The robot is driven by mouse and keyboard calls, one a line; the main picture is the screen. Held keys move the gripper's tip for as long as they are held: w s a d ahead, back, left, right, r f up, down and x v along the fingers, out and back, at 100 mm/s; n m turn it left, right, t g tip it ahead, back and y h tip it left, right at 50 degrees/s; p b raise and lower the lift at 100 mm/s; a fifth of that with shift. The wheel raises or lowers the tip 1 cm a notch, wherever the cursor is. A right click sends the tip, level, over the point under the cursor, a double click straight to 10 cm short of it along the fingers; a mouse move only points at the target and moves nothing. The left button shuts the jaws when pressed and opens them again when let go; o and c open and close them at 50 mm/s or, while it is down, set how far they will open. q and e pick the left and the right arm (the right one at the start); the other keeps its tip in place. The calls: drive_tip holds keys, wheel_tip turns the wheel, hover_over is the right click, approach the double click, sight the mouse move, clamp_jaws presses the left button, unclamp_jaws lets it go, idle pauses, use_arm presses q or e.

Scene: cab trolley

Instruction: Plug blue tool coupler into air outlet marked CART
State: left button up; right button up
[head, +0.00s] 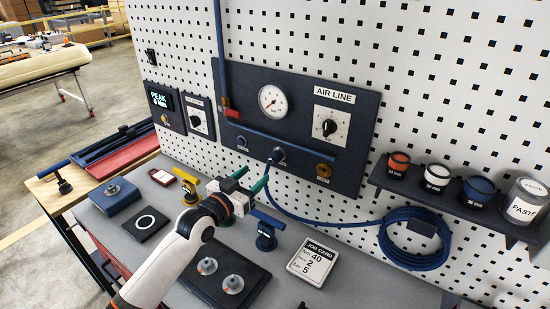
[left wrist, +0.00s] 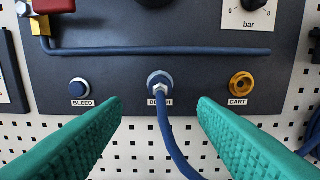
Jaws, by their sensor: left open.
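The blue tool coupler (head: 275,156) is the end of a blue hose and sits in the middle outlet of the dark air panel. In the left wrist view the coupler (left wrist: 160,92) covers part of that outlet's label, which looks like BENCH. The CART outlet (left wrist: 241,86) is a brass ring at the right, with nothing in it; it also shows in the head view (head: 323,170). My left gripper (head: 253,179) is open, its green fingers pointing at the panel. In the left wrist view its fingertips (left wrist: 160,106) stand either side of the hose, apart from it. My right gripper is not in view.
A blue pipe (left wrist: 160,51) runs above the outlets. The BLEED outlet (left wrist: 80,89) is at the left. The hose (head: 310,221) droops right to a coil (head: 413,240) on the pegboard. A shelf (head: 450,203) of tins is at the right. A job card (head: 313,258) lies on the bench.

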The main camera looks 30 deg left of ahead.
sight(269, 163)
use_arm(q)
drive_tip(key=w+b, duration=0.1)
drive_tip(key=w, duration=0.4)
drive_tip(key=w+d+b, duration=0.1)
drive_tip(key=w, duration=0.1)
drive_tip(key=shift+w+f+b, duration=0.1)
drive_tip(key=shift+w+b, duration=0.15)
drive_tip(key=shift+b, duration=0.1)
drive_tip(key=shift+w+d, duration=0.2)
drive_tip(key=shift+w, duration=0.65)
idle(0.5)
clamp_jaws()
drive_tip(key=shift+s, duration=0.1)
drive_tip(key=shift+p, duration=0.3)
